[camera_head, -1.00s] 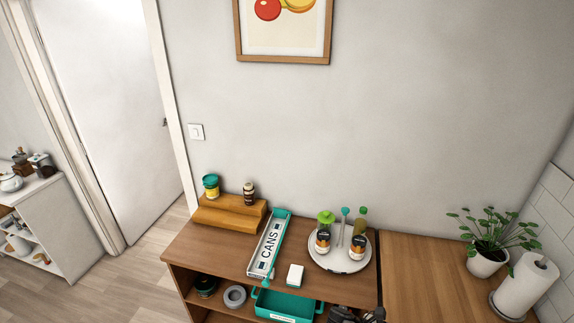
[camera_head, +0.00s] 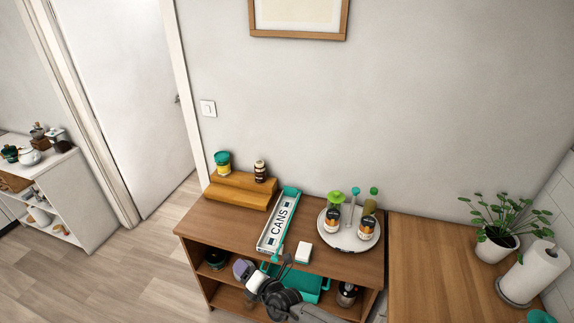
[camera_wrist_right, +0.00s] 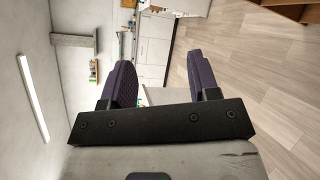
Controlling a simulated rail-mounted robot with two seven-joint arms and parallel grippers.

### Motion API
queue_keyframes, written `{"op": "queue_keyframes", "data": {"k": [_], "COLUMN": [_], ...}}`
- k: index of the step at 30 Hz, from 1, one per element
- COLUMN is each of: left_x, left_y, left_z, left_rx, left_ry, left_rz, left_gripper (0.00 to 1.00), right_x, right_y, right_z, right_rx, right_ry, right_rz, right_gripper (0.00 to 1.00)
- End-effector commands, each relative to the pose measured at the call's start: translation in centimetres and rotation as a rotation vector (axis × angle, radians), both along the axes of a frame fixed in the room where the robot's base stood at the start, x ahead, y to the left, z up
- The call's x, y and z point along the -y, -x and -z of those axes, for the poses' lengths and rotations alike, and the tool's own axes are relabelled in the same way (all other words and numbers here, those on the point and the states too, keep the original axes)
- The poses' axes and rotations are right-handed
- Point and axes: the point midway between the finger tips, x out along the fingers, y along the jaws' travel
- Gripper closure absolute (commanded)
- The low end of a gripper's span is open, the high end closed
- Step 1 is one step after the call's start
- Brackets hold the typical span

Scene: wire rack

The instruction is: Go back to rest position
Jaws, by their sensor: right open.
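My right gripper (camera_head: 250,274) is in front of the shelf openings of the wooden cabinet (camera_head: 223,231) in the head view, at the end of my dark arm. In the right wrist view its two dark purple pads stand wide apart (camera_wrist_right: 157,78), with nothing between them. The gripper is open and empty. It partly hides the lower shelf and the teal bin (camera_head: 312,286). My left gripper is in neither view.
On the cabinet top are a wooden step riser (camera_head: 240,193), a CANS tray (camera_head: 279,222), a white box (camera_head: 303,252) and a round tray (camera_head: 349,244) with several jars. At right are a plant (camera_head: 498,243) and a paper roll (camera_head: 535,275). Floor at left is clear.

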Motion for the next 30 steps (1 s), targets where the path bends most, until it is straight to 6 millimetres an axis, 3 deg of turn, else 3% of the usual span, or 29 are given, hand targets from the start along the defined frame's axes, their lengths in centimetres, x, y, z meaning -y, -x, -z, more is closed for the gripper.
{"op": "queue_keyframes", "data": {"k": [1, 3, 6, 10, 15, 22, 26, 30], "left_x": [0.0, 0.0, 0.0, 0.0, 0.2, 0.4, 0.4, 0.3], "left_y": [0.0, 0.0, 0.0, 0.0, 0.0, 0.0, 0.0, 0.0], "left_z": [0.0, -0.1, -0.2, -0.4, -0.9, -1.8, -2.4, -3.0], "left_rx": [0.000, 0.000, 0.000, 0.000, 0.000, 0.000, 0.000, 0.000], "left_ry": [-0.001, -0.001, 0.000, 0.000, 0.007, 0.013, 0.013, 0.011], "left_rz": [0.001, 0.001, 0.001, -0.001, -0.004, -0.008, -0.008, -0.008], "left_gripper": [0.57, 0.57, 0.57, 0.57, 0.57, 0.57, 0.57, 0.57], "right_x": [-1.0, -1.3, 0.1, 4.1, 10.0, 17.7, 22.4, 28.0], "right_y": [-0.1, 0.0, 0.4, 2.0, 6.6, 16.0, 20.7, 25.4], "right_z": [-3.7, -8.7, -14.5, -18.6, -18.8, -17.2, -16.4, -13.8], "right_rx": [0.049, 0.099, 0.096, -0.061, -0.468, -1.047, -1.187, -1.210], "right_ry": [-0.120, -0.298, -0.532, -0.780, -0.976, -1.198, -1.333, -1.427], "right_rz": [0.045, 0.150, 0.349, 0.653, 0.975, 1.127, 1.135, 1.263], "right_gripper": [0.45, 0.45, 0.45, 0.45, 0.45, 0.45, 0.45, 0.45]}}
